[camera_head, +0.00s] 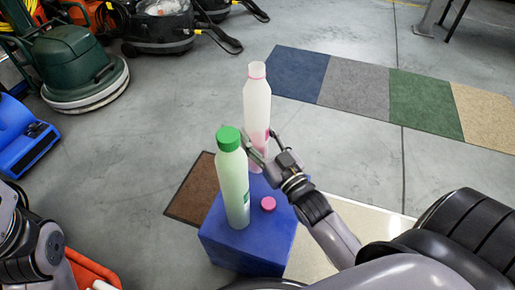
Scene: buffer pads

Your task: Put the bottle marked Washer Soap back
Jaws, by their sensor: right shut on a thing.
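A tall translucent white bottle (257,105) with pink low on its body and a pink ring at its uncapped neck stands upright at the picture's middle. My right gripper (259,143) is shut on its lower part. I cannot tell whether its base touches the blue box (245,248) below. A pale green bottle (235,185) with a green cap stands on the box, in front and to the left. A loose pink cap (268,204) lies on the box top. I cannot read Washer Soap on either bottle. My left gripper is out of view; only part of that arm shows at lower left.
A brown mat (186,200) lies left of the box. A row of blue, grey, green and beige pads (360,88) lies on the floor behind. A green floor machine (75,65) and a blue unit (20,137) stand at left. The grey floor between is clear.

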